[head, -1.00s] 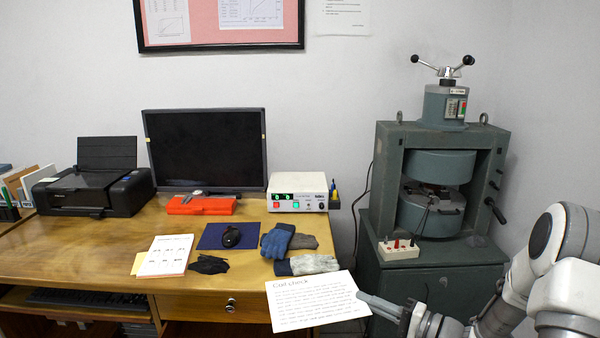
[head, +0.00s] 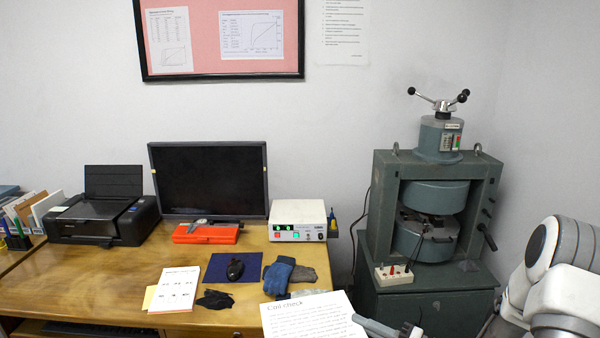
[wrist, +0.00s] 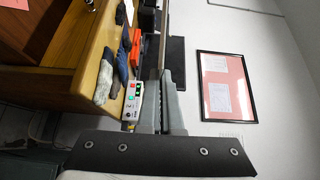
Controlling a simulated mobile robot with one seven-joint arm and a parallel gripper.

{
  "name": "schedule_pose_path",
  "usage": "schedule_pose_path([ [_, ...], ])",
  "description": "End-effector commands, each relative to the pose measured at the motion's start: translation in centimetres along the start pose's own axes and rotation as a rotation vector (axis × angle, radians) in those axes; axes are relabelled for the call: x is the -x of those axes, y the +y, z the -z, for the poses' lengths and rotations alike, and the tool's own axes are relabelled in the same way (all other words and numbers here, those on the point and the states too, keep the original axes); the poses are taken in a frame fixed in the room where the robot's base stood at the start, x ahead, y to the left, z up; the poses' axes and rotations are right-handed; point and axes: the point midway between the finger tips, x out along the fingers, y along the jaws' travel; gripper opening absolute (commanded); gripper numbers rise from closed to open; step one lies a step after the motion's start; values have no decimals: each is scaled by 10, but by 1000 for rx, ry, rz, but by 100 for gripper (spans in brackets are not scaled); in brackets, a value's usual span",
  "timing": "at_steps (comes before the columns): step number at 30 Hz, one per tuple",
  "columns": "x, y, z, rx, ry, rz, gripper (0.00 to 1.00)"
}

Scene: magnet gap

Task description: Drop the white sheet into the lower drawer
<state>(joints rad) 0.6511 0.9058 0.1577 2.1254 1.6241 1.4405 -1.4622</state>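The white sheet (head: 310,318), headed "Coil check", is at the bottom of the head view, in front of the desk's right end. My gripper (head: 362,322) is shut on its right edge. In the wrist view the fingers (wrist: 168,100) are together, with the sheet seen nearly edge-on as a thin strip (wrist: 163,42) beyond them. The sheet's lower part is cut off by the head view's bottom edge. The lower drawer cannot be made out in either current view.
The wooden desk (head: 120,275) carries a printer (head: 105,215), monitor (head: 208,180), orange case (head: 207,235), power supply (head: 298,221), mouse (head: 235,270) and gloves (head: 279,275). A grey-green magnet (head: 430,200) on a cabinet (head: 430,305) stands to the right, apart from the desk.

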Motion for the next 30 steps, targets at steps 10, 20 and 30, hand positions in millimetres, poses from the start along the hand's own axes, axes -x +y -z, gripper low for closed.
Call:
schedule_pose_path([
  [10,0,-34,-1,0,0,0,0],
  [20,0,-34,-1,0,0,0,0],
  [30,0,-34,-1,0,0,0,0],
])
